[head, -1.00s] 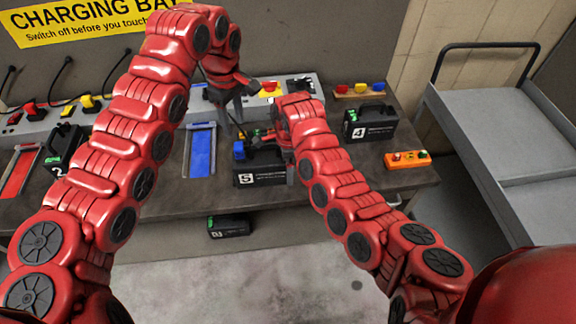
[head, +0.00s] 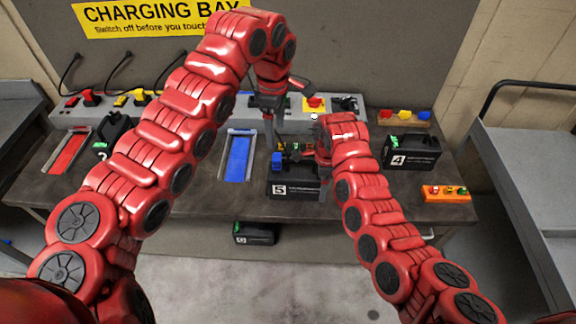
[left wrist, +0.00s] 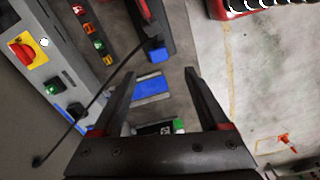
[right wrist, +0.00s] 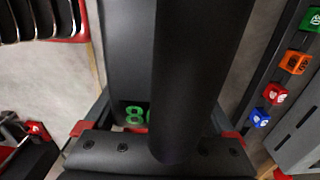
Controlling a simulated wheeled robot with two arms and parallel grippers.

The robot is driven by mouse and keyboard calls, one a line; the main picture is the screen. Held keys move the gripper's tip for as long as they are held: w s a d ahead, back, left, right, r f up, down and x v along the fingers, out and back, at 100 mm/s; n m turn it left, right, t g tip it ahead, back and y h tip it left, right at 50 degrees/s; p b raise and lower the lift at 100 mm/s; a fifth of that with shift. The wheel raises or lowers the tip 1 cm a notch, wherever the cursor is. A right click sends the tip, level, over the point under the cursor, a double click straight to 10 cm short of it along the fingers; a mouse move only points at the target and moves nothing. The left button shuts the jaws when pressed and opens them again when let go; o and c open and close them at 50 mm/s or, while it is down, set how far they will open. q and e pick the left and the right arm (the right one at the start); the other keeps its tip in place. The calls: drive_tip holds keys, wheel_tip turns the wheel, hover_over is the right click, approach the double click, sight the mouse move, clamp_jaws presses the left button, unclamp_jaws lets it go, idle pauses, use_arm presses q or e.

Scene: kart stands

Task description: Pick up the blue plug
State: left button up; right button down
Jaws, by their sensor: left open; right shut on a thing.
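The blue plug (head: 277,161) is at the upper left end of black battery 5 (head: 300,189), which stands at the table's front edge. In the left wrist view the blue plug (left wrist: 157,55) is beyond my fingertips, with a black cable running past it. My left gripper (head: 269,132) is open and empty, above and behind the plug in the head view. My right gripper (head: 318,158) is shut on the battery's handle. The thick dark handle (right wrist: 200,60) fills the middle of the right wrist view and hides most of my fingers.
A blue tray (head: 231,176) lies left of battery 5, and a red tray (head: 52,168) lies further left. Battery 4 (head: 398,160) and an orange block with buttons (head: 459,194) are on the right. Chargers with red and yellow plugs line the back. A grey cart (head: 530,150) stands at right.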

sight(277, 157)
use_arm(q)
wheel_tip(277, 157, down, 6)
drive_tip(key=n, duration=0.2)
drive_tip(key=shift+s+f+n, duration=0.1)
drive_tip(key=shift+f+n, duration=0.05)
drive_tip(key=shift+n, duration=0.15)
drive_tip(key=f, duration=0.5)
drive_tip(key=shift+w, duration=0.25)
clamp_jaws()
